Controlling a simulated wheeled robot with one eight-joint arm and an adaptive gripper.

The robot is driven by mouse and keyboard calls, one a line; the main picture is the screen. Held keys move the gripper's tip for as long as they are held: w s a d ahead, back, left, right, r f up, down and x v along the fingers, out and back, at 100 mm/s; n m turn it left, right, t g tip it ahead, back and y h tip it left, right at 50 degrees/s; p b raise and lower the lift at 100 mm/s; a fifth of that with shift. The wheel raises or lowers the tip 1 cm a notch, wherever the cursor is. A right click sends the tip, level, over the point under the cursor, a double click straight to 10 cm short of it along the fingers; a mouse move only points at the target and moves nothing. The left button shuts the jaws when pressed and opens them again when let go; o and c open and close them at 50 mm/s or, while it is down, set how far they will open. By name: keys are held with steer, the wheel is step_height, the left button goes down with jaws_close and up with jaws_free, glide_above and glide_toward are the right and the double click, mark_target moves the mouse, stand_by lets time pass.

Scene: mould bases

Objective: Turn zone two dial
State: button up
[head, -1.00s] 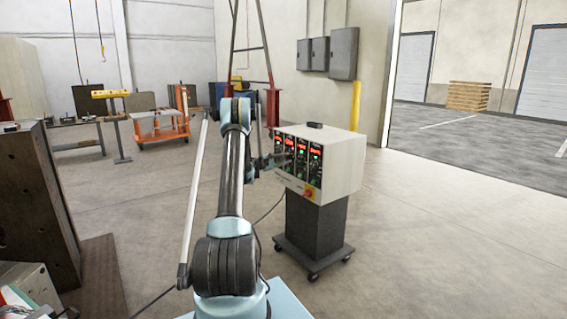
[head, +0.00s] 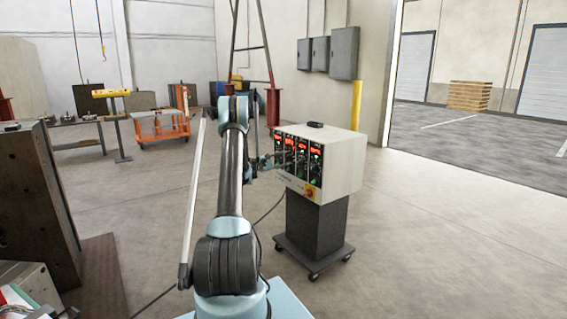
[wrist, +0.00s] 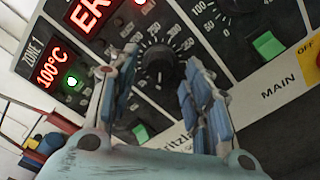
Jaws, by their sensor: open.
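The zone two dial (wrist: 158,66) is a round black knob with a white number scale. It sits under the second red display (wrist: 92,14), which is partly cut off and reads "ER". My gripper (wrist: 160,85) is open, with one finger on each side of the dial. A gap shows between each finger and the knob; I cannot tell how deep the fingertips reach. In the head view, my gripper (head: 272,161) is at the front panel of the white control box (head: 340,165), and the dial is too small to make out there.
The zone 1 display (wrist: 52,69) reads 100°C beside a lit green lamp (wrist: 72,81). A green switch (wrist: 267,45) and a red knob on yellow (head: 308,193) are on the same panel. The box stands on a dark wheeled pedestal (head: 315,225). Open floor lies around it.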

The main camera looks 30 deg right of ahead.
steer(key=a, duration=1)
steer(key=shift+s, duration=0.4)
steer(key=shift+a, duration=0.1)
